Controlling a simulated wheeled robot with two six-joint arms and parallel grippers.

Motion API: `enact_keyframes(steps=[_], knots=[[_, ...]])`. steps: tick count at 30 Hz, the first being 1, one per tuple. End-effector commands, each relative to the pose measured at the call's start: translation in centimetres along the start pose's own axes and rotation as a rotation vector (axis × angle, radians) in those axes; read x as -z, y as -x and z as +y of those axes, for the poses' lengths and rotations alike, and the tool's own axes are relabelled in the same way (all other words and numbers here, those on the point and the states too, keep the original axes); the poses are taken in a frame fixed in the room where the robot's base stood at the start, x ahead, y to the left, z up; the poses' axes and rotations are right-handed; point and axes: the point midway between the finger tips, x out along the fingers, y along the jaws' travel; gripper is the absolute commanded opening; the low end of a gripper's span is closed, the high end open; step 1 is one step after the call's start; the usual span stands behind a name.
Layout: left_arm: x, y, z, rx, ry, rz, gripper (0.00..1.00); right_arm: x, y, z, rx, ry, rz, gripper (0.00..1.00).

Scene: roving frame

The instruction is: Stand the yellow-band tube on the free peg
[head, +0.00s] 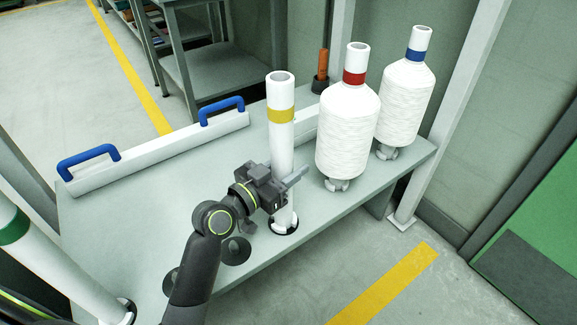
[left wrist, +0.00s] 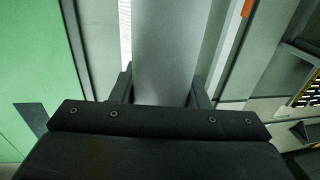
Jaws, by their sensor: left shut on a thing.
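The white yellow-band tube (head: 281,145) stands upright near the table's front edge. My left gripper (head: 284,186) is shut on its lower part, and in the left wrist view the tube (left wrist: 165,50) runs between the fingers. The tube's lower end is at a dark ring with white parts (head: 284,226); I cannot tell whether it rests fully there or sits just above it. A dark round base (head: 236,251) shows left of it, partly behind my arm. My right gripper is not in view.
Right of the tube stand a red-band bobbin (head: 347,130) and a blue-band bobbin (head: 406,100), both wound with white yarn. A green-band tube (head: 50,265) stands at lower left. A white bar with blue handles (head: 160,153) lies along the back edge. An orange-topped tool (head: 322,65) stands behind.

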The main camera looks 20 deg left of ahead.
Motion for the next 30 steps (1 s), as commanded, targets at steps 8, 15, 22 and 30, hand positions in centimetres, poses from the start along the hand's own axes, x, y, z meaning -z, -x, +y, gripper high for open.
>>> enact_keyframes(steps=[8, 15, 22, 30], knots=[[-0.28, 0.00, 0.00, 0.000, 0.003, -0.006, 0.09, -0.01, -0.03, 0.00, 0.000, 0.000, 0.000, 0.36], [-0.35, 0.00, 0.00, -0.001, 0.003, -0.008, 0.52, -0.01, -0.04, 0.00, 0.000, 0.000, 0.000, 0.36], [-0.24, 0.00, 0.00, 0.000, 0.002, -0.005, 0.66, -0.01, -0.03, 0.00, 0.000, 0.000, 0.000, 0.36], [-0.23, 0.00, 0.00, 0.000, 0.002, -0.005, 0.91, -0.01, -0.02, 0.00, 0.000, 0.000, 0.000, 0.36]])
